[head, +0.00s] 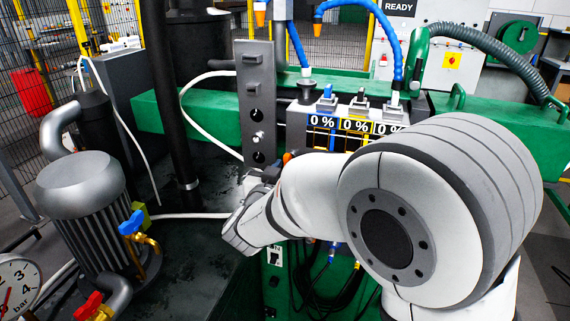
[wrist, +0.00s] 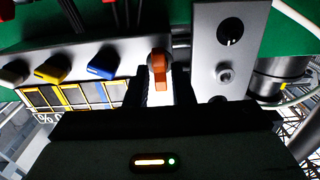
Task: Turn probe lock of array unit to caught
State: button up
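The array unit (head: 355,142) is a box with several "0 %" displays, in the middle of the head view. A small orange lever (wrist: 158,72), which looks like the probe lock, sits beside the displays in the wrist view. It also shows in the head view (head: 287,157), just above my wrist. My gripper (wrist: 162,80) is open, its two dark fingers apart, one on each side of the lever's line. The lever stands at or just beyond the fingertips. I cannot tell whether they touch it. In the head view my own arm hides most of the gripper.
A grey upright plate (head: 257,80) with round holes stands left of the array unit. Blue, yellow and grey connectors (wrist: 106,62) lie close beside the lever. A green beam (head: 212,108) runs behind. A motor-like pump (head: 85,190) and gauge (head: 14,288) stand at left.

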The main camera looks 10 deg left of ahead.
grip_shut()
